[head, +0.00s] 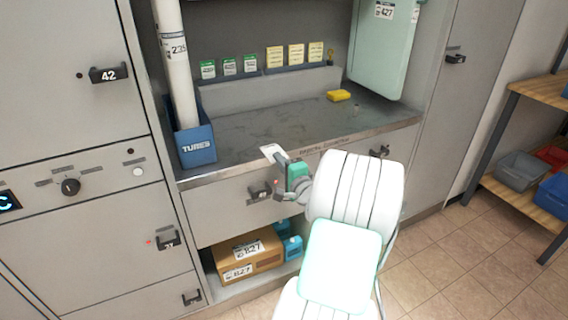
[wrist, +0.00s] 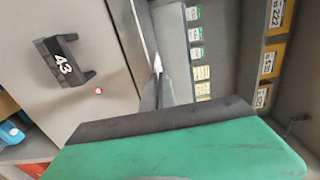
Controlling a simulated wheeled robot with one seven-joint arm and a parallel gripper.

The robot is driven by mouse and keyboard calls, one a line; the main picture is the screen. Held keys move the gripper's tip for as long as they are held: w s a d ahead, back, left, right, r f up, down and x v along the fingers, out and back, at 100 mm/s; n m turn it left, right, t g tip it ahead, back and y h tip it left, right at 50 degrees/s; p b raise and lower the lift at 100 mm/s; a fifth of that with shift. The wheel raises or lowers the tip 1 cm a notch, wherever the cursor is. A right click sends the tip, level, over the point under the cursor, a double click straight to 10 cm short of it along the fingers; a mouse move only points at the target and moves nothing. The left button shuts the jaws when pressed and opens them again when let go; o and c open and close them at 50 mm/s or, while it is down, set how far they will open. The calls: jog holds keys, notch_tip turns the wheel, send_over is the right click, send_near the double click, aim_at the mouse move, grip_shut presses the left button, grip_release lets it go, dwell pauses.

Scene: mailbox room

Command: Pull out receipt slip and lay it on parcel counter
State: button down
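The receipt slip (head: 269,150) is a small white piece at the tip of my gripper (head: 279,159), just over the counter's front edge. The dark fingers appear closed on it. In the wrist view the slip (wrist: 157,66) shows as a thin white sliver beyond the fingers (wrist: 158,82); my green gripper body fills the bottom and hides much of the grip. The parcel counter (head: 250,135) is a dark worn worktop with a pale metal front edge, mostly bare below and beyond the slip.
A blue tube bin (head: 195,146) with a tall white tube stands at the counter's left end. A yellow sponge (head: 339,96) lies at the back right. Green and yellow cards (head: 250,63) line the back ledge. Drawer handles (head: 259,191) stick out below the edge.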

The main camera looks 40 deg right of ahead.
jog(key=shift+w+d+f, duration=0.2)
jog(key=shift+w+f, duration=0.15)
jog(key=shift+w, duration=0.3)
jog(key=c, duration=2.2)
grip_release()
jog(key=c, duration=1.6)
grip_release()
jog(key=shift+s, duration=0.15)
jog(key=b+v, duration=0.2)
jog(key=v, duration=0.7)
jog(key=shift+s+a, duration=0.2)
jog(key=shift+s, duration=0.2)
jog(key=shift+r, duration=0.1)
